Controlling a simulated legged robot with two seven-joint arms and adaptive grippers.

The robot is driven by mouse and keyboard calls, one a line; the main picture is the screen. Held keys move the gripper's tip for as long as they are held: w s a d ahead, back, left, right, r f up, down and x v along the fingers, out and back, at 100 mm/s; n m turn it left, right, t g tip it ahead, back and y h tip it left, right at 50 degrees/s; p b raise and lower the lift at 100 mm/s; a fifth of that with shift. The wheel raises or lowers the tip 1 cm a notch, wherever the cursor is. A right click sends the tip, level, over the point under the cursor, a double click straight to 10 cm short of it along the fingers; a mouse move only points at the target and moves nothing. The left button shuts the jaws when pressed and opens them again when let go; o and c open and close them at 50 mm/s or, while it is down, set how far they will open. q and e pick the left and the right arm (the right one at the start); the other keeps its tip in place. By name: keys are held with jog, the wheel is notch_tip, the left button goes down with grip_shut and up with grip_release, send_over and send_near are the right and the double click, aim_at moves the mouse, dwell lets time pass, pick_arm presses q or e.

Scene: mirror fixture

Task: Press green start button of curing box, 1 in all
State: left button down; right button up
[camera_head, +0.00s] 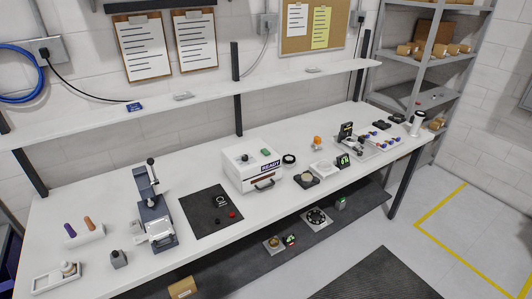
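The curing box (251,177) is a white box in the middle of the white workbench. A dark panel reading READY (270,166) and a dark handle (265,184) show on its front. A small green button (265,152) sits on its top, toward the right. A dark round knob (244,158) is on the top to the left of the green button. Nothing covers the green button. Neither of my grippers is in view.
A black mat (212,213) with small dark and red parts lies left of the box. A lever press (153,215) stands farther left. A small dark-topped round device (306,180) is right of the box. A long shelf (200,97) runs above the bench's back.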

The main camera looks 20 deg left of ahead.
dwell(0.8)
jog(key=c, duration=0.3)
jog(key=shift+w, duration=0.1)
